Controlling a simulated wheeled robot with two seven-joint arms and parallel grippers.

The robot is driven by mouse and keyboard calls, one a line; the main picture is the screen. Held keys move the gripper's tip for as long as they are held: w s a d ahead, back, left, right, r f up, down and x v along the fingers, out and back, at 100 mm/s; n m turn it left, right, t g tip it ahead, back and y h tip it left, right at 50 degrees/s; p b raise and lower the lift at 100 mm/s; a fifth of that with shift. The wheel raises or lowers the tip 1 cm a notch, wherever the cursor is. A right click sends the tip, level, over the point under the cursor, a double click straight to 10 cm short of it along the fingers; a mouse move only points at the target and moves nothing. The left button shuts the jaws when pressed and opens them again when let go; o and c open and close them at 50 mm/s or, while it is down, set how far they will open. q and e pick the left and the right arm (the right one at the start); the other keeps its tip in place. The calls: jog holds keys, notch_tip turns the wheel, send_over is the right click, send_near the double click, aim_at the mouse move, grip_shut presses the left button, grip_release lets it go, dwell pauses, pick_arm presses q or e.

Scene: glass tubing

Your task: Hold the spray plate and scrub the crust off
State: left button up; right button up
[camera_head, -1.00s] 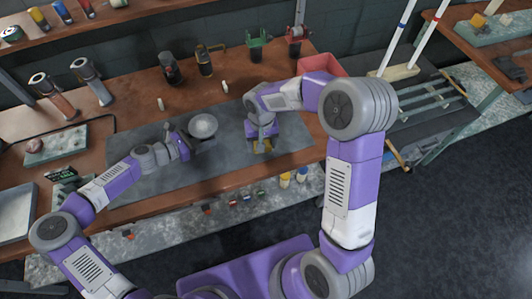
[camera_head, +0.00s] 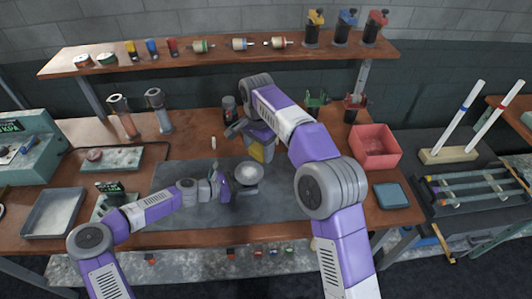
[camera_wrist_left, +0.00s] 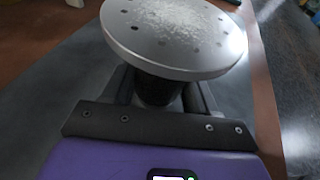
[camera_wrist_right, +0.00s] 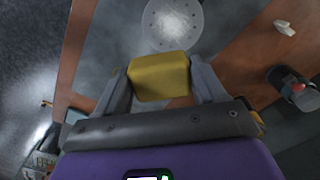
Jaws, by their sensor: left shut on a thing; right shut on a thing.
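The spray plate (camera_wrist_left: 172,45) is a round grey metal disc with small holes near its rim and white crust across its middle. It shows in the head view (camera_head: 249,173) above the grey mat. My left gripper (camera_wrist_left: 165,92) is shut on the dark stem below the disc. My right gripper (camera_wrist_right: 162,85) is shut on a yellow block (camera_wrist_right: 160,75), which also shows in the head view (camera_head: 257,152). The yellow block is held near the plate, just behind it in the head view. In the right wrist view the plate (camera_wrist_right: 172,24) lies beyond the block, with its crust visible.
A grey mat (camera_head: 300,205) covers the bench middle. A red bin (camera_head: 376,146) and a dark teal pad (camera_head: 391,195) are at the right. A tray (camera_head: 54,213) is at the left. A shelf (camera_head: 225,52) with spools and bottles runs along the back.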

aim_at(260, 172)
jog(key=shift+f, duration=3.75)
jog(key=shift+a+f, duration=0.2)
jog(key=shift+a, duration=0.5)
jog(key=shift+c, duration=0.3)
jog(key=shift+s+a, duration=0.1)
jog(key=shift+a, duration=2.55)
jog(key=shift+d, duration=3.55)
jog(key=a, duration=0.7)
jog(key=shift+s+a, duration=0.15)
jog(key=shift+d, duration=3.35)
jog(key=shift+w+d, duration=0.2)
jog(key=shift+a+r, duration=0.1)
jog(key=shift+r, duration=3.95)
